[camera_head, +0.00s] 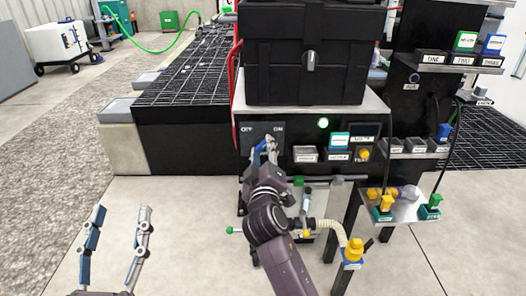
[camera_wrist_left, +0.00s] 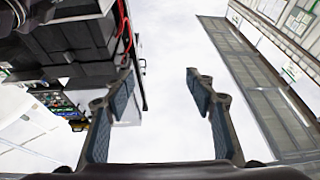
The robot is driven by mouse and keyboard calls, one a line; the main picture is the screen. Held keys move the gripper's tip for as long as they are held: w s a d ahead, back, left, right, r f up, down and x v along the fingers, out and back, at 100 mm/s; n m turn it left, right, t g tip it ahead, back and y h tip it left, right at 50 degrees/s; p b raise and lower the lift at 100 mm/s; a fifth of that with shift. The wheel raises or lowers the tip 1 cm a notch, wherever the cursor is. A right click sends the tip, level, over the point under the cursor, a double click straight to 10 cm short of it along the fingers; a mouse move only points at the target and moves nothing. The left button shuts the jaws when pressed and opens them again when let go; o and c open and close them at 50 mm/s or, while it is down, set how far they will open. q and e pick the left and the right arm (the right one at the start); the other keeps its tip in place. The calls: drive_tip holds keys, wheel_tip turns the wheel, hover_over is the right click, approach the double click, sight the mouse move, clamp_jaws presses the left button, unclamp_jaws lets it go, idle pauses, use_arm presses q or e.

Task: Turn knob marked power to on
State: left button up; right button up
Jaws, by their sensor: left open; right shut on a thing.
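The power knob sits on a dark panel (camera_head: 250,132) with "OFF" at left and "ON" at right. The knob itself is hidden behind my right gripper (camera_head: 265,150), whose fingers are at the panel just below and between these labels. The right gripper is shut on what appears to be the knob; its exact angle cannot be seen.
A large black tote (camera_head: 275,75) stands on the bench above the panel. Labelled blocks and a yellow button (camera_head: 364,154) are right of my right gripper. A low table (camera_head: 405,208) with connectors and a pale hose (camera_head: 330,224) are at lower right. Floor around my left gripper is clear.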

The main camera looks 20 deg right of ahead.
sight(263, 112)
use_arm(q)
drive_tip(key=shift+s+r+t, duration=0.25)
drive_tip(key=shift+r+t, duration=0.05)
drive_tip(key=shift+r, duration=0.2)
use_arm(e)
drive_tip(key=shift+f+m, duration=0.15)
drive_tip(key=shift+m, duration=0.35)
drive_tip(key=o, duration=1.2)
drive_tip(key=shift+c, duration=0.2)
wheel_tip(263, 112, up, 10)
drive_tip(key=shift+r, duration=0.1)
